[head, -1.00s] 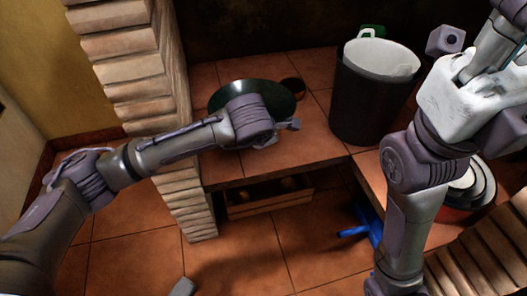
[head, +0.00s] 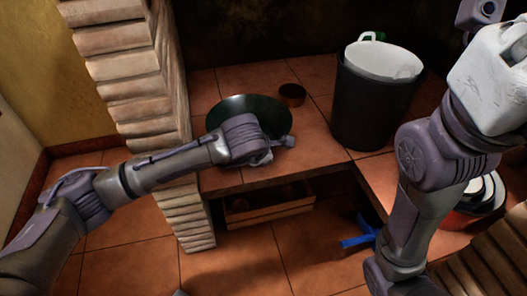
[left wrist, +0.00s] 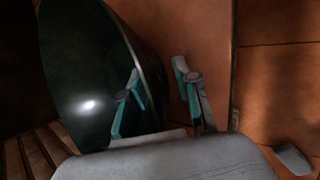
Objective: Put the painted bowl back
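A large dark green bowl (head: 240,108), which I take to be the painted bowl, is on the tiled counter beside the brick pillar. It fills much of the left of the left wrist view (left wrist: 85,65). Its painted pattern cannot be made out. My left gripper (head: 289,142) is at the near right edge of the bowl. In the left wrist view its fingers (left wrist: 156,82) are apart, one over the bowl's inside and one outside, with the rim between them. Gaps show beside the rim. My right arm is at the right, but its gripper is out of frame.
A small brown bowl (head: 292,95) stands behind the dark bowl. A black bin (head: 362,110) with a white liner stands to the right. A wooden crate (head: 268,215) is under the counter, and a blue object (head: 358,240) is on the floor. A brick pillar (head: 140,80) borders the left.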

